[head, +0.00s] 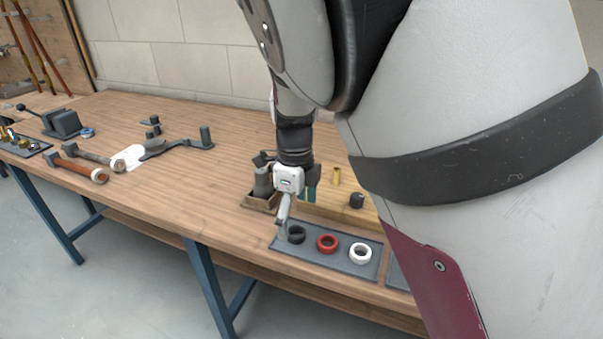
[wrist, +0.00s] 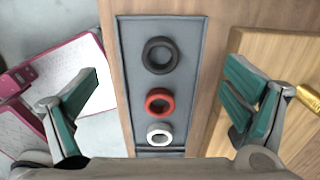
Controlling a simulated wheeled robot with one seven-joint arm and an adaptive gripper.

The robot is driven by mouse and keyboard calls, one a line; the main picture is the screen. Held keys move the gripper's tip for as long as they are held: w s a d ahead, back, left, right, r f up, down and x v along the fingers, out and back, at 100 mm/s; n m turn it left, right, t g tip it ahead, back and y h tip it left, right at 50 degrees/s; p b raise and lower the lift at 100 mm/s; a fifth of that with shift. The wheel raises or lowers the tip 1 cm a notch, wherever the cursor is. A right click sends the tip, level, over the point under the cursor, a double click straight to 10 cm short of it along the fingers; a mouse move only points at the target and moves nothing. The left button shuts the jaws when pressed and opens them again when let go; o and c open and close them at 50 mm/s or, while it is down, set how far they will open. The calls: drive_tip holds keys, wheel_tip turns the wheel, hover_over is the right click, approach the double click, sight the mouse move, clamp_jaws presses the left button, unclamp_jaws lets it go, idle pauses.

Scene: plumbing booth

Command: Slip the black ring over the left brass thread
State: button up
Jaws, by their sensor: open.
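The black ring (head: 297,235) lies flat at the left end of a grey tray; it is at the top of the row in the wrist view (wrist: 160,55). My gripper (head: 292,222) is above the tray near this ring, with its fingers apart and nothing between them. In the wrist view my gripper (wrist: 163,76) has its teal pads spread on either side of the tray. A brass thread (head: 336,175) stands upright on a wooden board behind the tray. A brass piece (wrist: 311,98) shows at the wrist view's right edge, partly cut off. Whether another brass thread stands behind my arm is hidden.
The grey tray (head: 328,259) also holds a red ring (head: 327,243) and a white ring (head: 360,253). A black fitting (head: 357,200) stands on the wooden board (head: 318,210). A small wooden box (head: 258,204) is left of my gripper. Tools lie farther left on the bench.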

sight(296, 233)
drive_tip(key=shift+f+b, duration=3.2)
drive_tip(key=shift+b, duration=0.25)
drive_tip(key=c, duration=0.8)
drive_tip(key=o, duration=0.8)
drive_tip(key=shift+r, duration=0.2)
